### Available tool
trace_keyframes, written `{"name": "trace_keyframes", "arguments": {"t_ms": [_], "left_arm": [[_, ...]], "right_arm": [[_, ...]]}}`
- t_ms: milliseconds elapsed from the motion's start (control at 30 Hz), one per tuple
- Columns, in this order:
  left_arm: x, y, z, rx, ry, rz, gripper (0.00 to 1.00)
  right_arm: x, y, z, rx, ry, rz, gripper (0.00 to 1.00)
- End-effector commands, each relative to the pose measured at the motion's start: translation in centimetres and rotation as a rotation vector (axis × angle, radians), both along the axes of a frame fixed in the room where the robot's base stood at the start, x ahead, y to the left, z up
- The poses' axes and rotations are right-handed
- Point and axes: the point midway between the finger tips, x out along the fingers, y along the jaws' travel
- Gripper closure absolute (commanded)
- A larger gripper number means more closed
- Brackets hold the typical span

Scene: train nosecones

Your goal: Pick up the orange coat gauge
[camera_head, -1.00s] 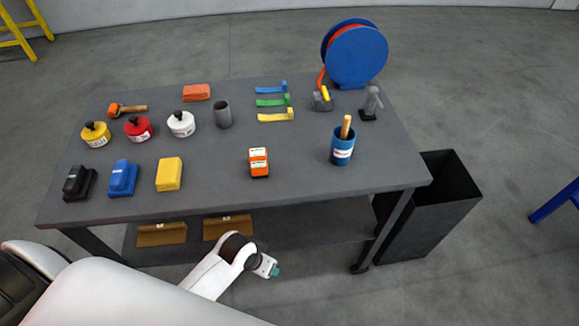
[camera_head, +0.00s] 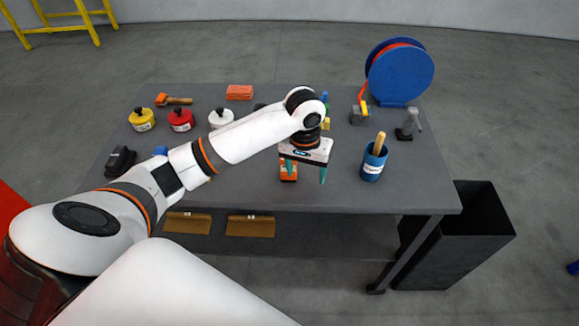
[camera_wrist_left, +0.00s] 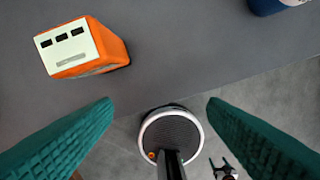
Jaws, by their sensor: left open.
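The orange coat gauge (camera_head: 289,176) stands on the grey table near its front edge, partly hidden behind my left gripper in the head view. In the left wrist view the gauge (camera_wrist_left: 84,48) is at the upper left, orange with a pale label face and dark small windows. My left gripper (camera_head: 305,173) is open and empty, with green fingers, above the table by the gauge. In the left wrist view the gauge lies outside the space between the open fingers (camera_wrist_left: 160,115), above the left fingertip. My right gripper does not show.
A blue cup (camera_head: 371,168) with a wooden handle stands right of the gauge. Yellow (camera_head: 141,120), red (camera_head: 181,121) and white (camera_head: 220,119) tins stand to the left. A blue reel (camera_head: 402,75) is at the back right. A black bin (camera_head: 460,240) stands on the floor at right.

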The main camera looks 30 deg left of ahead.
Motion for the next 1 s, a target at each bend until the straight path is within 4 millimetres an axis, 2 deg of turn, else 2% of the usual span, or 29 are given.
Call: {"name": "trace_keyframes", "arguments": {"t_ms": [33, 200, 333, 467, 700, 1000], "left_arm": [[1.1, 1.7, 1.7, 0.017, 0.008, 0.061, 0.33], [2.9, 5.1, 5.5, 0.029, 0.043, 0.229, 0.33], [3.3, 6.3, 6.8, 0.026, 0.057, 0.293, 0.33], [3.3, 6.5, 5.6, 0.026, 0.063, 0.305, 0.33], [3.3, 6.5, 1.6, 0.025, 0.061, 0.302, 0.33], [3.2, 6.7, -1.0, 0.027, 0.061, 0.301, 0.33]], "right_arm": [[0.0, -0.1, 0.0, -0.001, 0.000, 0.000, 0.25], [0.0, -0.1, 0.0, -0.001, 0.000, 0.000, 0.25], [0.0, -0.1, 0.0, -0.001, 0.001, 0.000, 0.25], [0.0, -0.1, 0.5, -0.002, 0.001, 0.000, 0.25], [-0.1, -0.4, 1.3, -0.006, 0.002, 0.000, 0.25], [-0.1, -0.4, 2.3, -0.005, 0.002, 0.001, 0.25]]}}
